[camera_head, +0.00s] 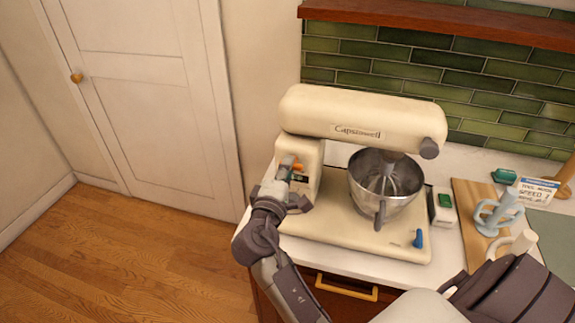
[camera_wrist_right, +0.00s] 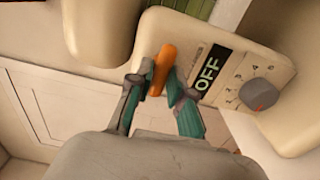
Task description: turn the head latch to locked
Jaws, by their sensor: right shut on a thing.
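The cream stand mixer (camera_head: 360,117) stands on the white counter, with its head level over a steel bowl (camera_head: 372,200). An orange lever (camera_head: 298,167), which looks like the head latch, is on the side of the mixer's column. My right gripper (camera_head: 287,172) is at that side of the column. In the right wrist view my right gripper (camera_wrist_right: 158,90) is shut on the orange lever (camera_wrist_right: 163,68), which stands slightly tilted between the fingers. The lever's lower part is partly hidden by the fingers. My left gripper is not in view.
An OFF display (camera_wrist_right: 207,74) and a grey numbered knob (camera_wrist_right: 258,94) are beside the lever. A blue lever (camera_head: 418,238) is on the mixer base.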

